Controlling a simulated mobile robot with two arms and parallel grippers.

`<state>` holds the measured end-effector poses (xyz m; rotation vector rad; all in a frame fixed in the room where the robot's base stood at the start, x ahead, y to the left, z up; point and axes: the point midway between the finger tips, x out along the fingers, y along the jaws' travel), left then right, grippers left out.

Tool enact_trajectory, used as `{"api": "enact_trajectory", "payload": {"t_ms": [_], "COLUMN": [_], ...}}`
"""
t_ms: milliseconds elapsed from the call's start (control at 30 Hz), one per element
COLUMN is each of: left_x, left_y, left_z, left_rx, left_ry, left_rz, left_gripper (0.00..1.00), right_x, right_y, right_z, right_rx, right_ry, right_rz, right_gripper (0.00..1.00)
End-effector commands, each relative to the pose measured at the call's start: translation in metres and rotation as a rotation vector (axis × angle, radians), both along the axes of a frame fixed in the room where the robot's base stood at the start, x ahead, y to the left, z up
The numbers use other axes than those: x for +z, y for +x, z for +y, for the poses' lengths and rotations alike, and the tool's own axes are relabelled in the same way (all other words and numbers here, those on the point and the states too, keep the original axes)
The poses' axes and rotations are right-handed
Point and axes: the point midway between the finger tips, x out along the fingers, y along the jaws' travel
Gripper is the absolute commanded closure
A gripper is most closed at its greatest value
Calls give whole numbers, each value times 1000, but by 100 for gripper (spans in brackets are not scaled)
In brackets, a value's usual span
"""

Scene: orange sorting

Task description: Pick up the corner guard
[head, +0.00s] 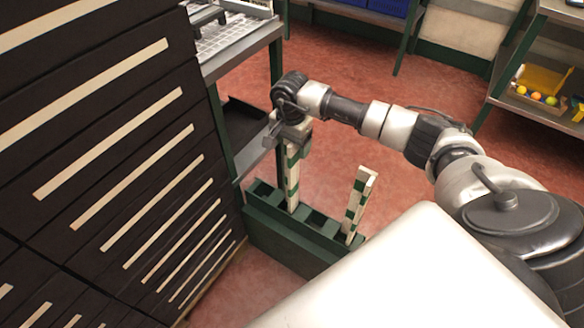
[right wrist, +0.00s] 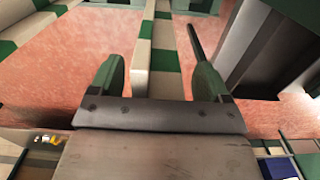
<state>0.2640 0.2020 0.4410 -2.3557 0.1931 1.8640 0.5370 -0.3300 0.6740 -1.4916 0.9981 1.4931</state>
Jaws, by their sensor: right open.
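A white corner guard with green bands (head: 292,182) stands upright in a slot of a dark green rack (head: 290,238). A second striped guard (head: 357,205) stands at the rack's right end, tilted slightly. My right gripper (head: 291,140) is at the top of the left guard and hides its upper end. In the right wrist view, my right gripper (right wrist: 157,72) is open, with one finger on each side of the striped guard (right wrist: 165,55). Gaps show beside the guard. Another striped length (right wrist: 30,33) shows at the left there. My left gripper is not in view.
A tall dark drawer cabinet (head: 110,130) with pale handle strips fills the left. A grey metal shelf unit (head: 240,52) stands just behind the rack. A shelf with a box of coloured balls (head: 538,92) is at the far right. Red floor (head: 330,150) is open behind the rack.

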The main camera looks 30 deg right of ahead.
Motion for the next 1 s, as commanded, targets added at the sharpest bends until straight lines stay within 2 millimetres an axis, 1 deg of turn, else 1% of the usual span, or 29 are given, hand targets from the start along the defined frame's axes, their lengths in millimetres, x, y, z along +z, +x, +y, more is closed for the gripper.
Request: {"api": "enact_trajectory", "payload": {"t_ms": [167, 600, 633, 867, 1000], "left_x": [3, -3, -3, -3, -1], "left_y": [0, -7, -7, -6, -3], "left_z": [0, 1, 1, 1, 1], "left_rx": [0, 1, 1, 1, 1], "left_ry": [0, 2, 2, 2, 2], "left_rz": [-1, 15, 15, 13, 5], "left_gripper": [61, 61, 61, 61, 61], "right_x": [1, 1, 1, 2, 8], "right_y": [0, 0, 0, 1, 1], "right_z": [0, 0, 0, 0, 0], "right_rx": [0, 0, 0, 0, 0], "right_ry": [0, 0, 0, 1, 0], "right_rz": [-1, -1, -1, -2, -3], "right_gripper": [22, 90, 94, 94, 94]}}
